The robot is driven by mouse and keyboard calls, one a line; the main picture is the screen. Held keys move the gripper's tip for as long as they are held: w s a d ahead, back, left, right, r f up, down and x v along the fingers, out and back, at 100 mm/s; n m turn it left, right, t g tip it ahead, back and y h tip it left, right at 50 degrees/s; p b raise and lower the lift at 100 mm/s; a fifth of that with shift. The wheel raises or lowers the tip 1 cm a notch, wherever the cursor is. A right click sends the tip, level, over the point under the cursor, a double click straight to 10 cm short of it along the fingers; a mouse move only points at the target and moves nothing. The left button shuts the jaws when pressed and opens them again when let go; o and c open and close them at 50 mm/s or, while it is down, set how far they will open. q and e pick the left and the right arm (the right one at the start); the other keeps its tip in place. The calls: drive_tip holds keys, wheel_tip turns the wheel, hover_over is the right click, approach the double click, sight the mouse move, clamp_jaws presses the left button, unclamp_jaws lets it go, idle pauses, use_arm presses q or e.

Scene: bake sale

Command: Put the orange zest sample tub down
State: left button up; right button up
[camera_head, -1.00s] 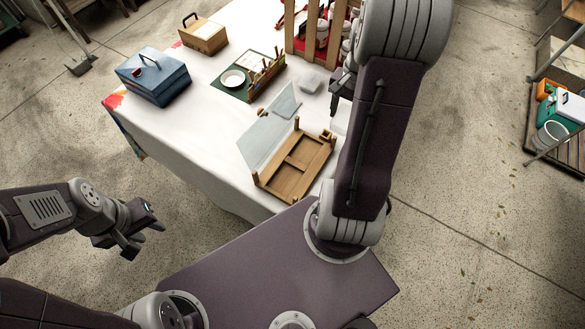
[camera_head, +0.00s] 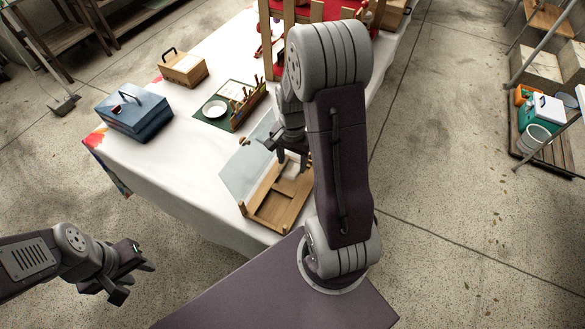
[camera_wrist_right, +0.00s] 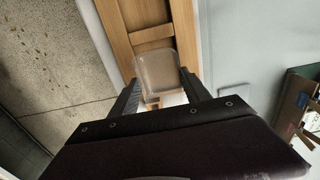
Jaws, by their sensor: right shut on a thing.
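The orange zest sample tub (camera_wrist_right: 158,72) is a small, clear, squarish tub between the fingers of my right gripper (camera_wrist_right: 161,88) in the right wrist view. I cannot read a label on it. In the head view my right gripper (camera_head: 290,160) points down over the back part of an open wooden case (camera_head: 268,212). The pale tub (camera_head: 291,170) is partly hidden there. The wooden case also shows below the tub in the wrist view (camera_wrist_right: 150,36); whether the tub touches it I cannot tell. My left gripper (camera_head: 135,280) is open and empty, off the table's left side.
The case's clear lid (camera_head: 243,168) stands open on its left. A wooden stand (camera_head: 264,30) is further back. White cloth is bare at front left.

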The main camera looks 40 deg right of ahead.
sight(293, 169)
wheel_tip(293, 169, down, 4)
drive_tip(key=shift+d+b, duration=0.1)
drive_tip(key=shift+b, duration=0.35)
drive_tip(key=shift+s+f, duration=0.1)
drive_tip(key=o, duration=1.4)
